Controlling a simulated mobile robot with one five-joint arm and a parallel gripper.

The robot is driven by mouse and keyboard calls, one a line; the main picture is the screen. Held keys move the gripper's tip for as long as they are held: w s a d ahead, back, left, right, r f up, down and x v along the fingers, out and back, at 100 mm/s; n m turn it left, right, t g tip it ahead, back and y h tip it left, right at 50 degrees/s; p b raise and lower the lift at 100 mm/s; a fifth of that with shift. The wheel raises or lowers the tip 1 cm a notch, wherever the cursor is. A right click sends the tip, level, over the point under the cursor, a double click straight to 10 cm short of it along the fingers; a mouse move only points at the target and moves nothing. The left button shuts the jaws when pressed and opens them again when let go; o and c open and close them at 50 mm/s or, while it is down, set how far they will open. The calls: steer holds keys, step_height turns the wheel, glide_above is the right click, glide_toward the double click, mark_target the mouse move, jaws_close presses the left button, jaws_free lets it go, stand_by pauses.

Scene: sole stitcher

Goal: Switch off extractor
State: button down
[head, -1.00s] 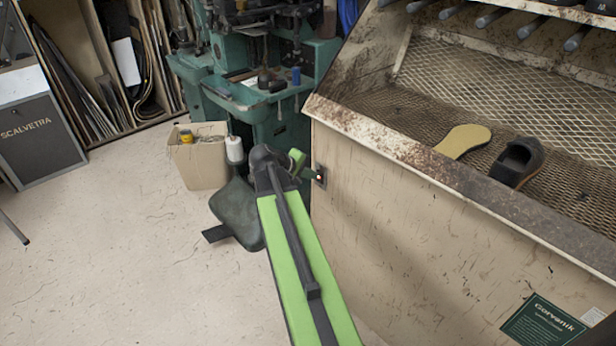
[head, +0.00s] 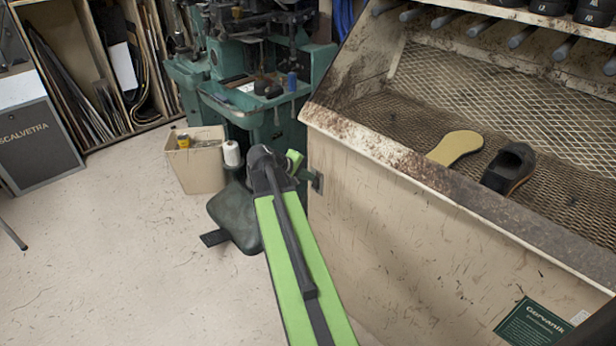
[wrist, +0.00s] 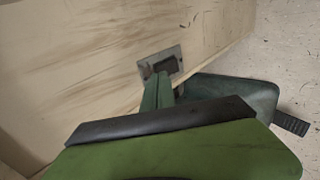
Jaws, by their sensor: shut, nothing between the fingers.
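The extractor (head: 400,235) is the large beige cabinet with a dirty mesh bed, on the right in the head view. Its switch (head: 318,183) is a small plate on the cabinet's side near the left corner.
A tan sole (head: 455,147) and a black shoe (head: 508,168) lie on the mesh. A green machine (head: 255,105) stands behind, with a beige bin (head: 197,168) and a dark green padded seat (head: 237,215) on the floor. Floor at left is clear.

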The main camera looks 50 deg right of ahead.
steer(key=p+v, duration=0.8)
steer(key=v, duration=0.5)
steer(key=shift+p, duration=0.35)
